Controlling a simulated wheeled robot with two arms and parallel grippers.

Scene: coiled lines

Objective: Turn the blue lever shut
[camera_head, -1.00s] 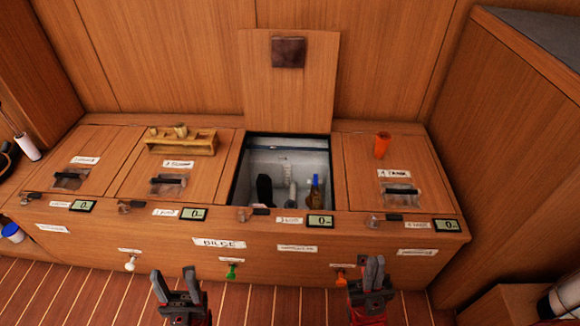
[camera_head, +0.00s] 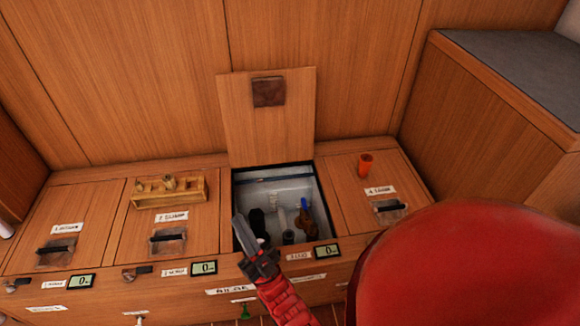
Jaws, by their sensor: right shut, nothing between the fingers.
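The blue lever (camera_head: 304,204) stands upright on a brownish fitting (camera_head: 306,219) inside the open compartment (camera_head: 277,188) in the middle of the bench. My right gripper (camera_head: 240,222) is shut and empty. It shows over the front left part of the compartment, to the left of the lever and apart from it. Its red wrist comes up from below and covers part of the bench front. My left gripper is out of view.
The raised hatch lid (camera_head: 268,125) leans back behind the opening. A dark hose-like thing (camera_head: 258,222) and a pale pipe (camera_head: 288,237) are in the compartment. My large red arm part blocks the lower right.

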